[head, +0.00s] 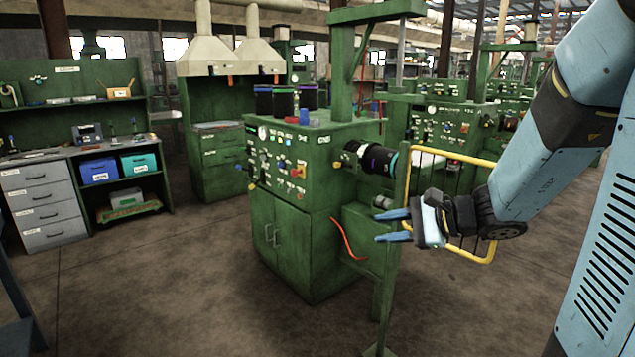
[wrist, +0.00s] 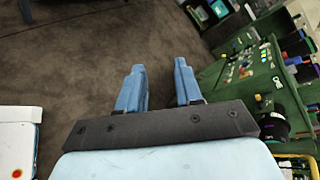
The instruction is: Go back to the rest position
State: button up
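My gripper (head: 393,227) is at the right of the head view, in front of the green machine (head: 282,170). Its two blue fingers are apart with nothing between them. In the wrist view the gripper (wrist: 160,85) also shows parted fingers over bare brown floor. My arm comes down from the upper right and holds the gripper roughly level, pointing left. A dark sleeve with purple and teal bands (head: 378,160) sits on the machine's side, above and behind the gripper. The gripper appears apart from it.
A yellow guard rail (head: 455,155) stands right behind my gripper and wrist. A green post (head: 388,290) rises close by. Several dark cylinders (head: 284,101) stand on the machine top. A workbench with drawers (head: 42,205) is at the left. The floor (head: 170,290) in front is clear.

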jog(key=s+n+g+h, duration=0.45)
jog(key=s+n, duration=0.25)
jog(key=s, duration=0.4)
jog(key=s+d+r+n+t+h, duration=0.4)
jog(key=s+d+r+n+h, duration=0.1)
jog(key=d+r+n+h, duration=0.1)
jog(key=d+h, duration=0.1)
jog(key=d, duration=0.1)
jog(key=shift+s+d+r+h, duration=0.25)
jog(key=shift+s+d+h, duration=0.1)
jog(key=shift+d, duration=0.05)
